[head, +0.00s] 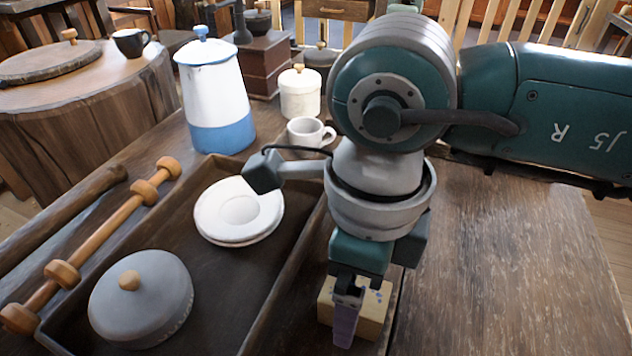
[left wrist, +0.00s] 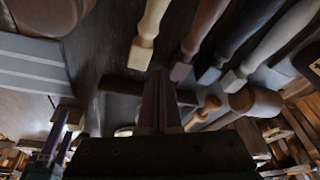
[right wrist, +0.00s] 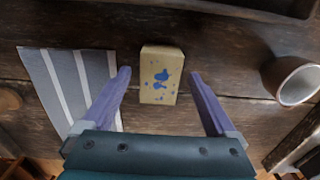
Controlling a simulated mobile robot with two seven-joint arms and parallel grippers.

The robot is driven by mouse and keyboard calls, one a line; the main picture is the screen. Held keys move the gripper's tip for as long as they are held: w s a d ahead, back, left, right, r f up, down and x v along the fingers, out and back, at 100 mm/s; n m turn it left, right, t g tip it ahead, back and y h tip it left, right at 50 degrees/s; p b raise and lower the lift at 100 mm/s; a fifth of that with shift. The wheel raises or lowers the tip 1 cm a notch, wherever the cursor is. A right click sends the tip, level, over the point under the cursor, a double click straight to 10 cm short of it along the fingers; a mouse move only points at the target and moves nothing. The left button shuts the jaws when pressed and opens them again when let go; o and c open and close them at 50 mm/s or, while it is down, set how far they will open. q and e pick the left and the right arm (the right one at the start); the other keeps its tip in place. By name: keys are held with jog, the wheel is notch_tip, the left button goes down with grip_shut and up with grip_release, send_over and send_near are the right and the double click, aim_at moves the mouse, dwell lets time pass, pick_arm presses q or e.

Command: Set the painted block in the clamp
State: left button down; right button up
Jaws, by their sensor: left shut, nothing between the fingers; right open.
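The painted block (right wrist: 158,85) is pale yellow with blue splotches and lies on the dark wooden table. In the head view the block (head: 371,318) is just right of the tray, partly hidden by my right gripper (head: 345,318). In the right wrist view my right gripper (right wrist: 160,74) is open, one finger on each side of the block, with gaps showing between fingers and block. My left gripper (left wrist: 160,82) is shut and empty in the left wrist view, and is outside the head view. I cannot make out a clamp in any view.
A dark tray (head: 221,273) holds a grey lidded pot (head: 142,305) and white saucers (head: 238,209). A white cup (head: 307,133) and blue-white pot (head: 212,95) stand behind. A striped cloth (right wrist: 72,85) lies left of the block. Turned wooden pieces (left wrist: 145,45) surround my left gripper's view.

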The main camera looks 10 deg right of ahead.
jog(key=shift+f, duration=0.9)
jog(key=shift+c, duration=0.3)
grip_shut()
jog(key=shift+r, duration=0.15)
